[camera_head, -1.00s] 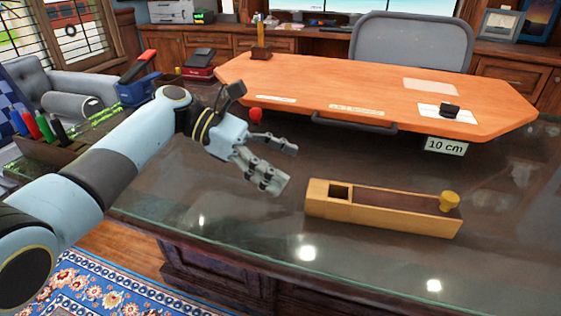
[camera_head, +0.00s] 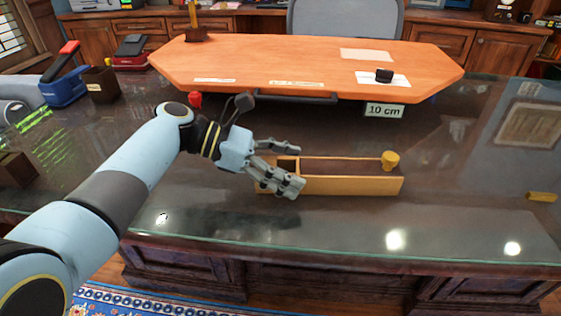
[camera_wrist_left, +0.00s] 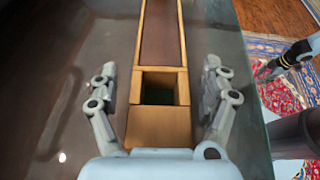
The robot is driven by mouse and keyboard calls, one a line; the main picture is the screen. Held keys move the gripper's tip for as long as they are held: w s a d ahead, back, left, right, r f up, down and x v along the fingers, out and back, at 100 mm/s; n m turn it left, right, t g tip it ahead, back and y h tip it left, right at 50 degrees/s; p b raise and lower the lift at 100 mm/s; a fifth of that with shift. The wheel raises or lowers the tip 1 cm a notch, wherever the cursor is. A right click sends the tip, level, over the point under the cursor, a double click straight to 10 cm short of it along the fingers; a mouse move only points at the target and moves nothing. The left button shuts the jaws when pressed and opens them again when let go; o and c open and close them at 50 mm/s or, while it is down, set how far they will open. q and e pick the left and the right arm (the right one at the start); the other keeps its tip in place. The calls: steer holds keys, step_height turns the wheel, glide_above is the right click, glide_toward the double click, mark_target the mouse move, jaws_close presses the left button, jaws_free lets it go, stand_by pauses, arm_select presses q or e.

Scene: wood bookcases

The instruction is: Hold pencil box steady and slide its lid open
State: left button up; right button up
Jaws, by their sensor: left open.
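The long wooden pencil box (camera_head: 350,185) lies on the glass-topped desk. A dark brown panel, apparently its lid (camera_head: 340,166), runs along the top, with a yellow knob (camera_head: 390,161) at the right end. A small square opening (camera_wrist_left: 159,88) shows near the box's left end. My left gripper (camera_head: 290,168) is open at that end. In the left wrist view its fingers (camera_wrist_left: 158,85) stand on either side of the box, with gaps between. Part of my right arm (camera_wrist_left: 302,52) shows at the wrist view's right edge; its finger state is unclear.
A small yellow piece (camera_head: 541,197) lies far right. A blue stapler-like object (camera_head: 64,88) stands left.

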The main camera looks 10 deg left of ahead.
arm_select(q)
steer(key=shift+c, duration=0.4)
steer(key=c, duration=1.4)
steer(key=shift+s+f, duration=0.1)
steer(key=shift+f, duration=0.05)
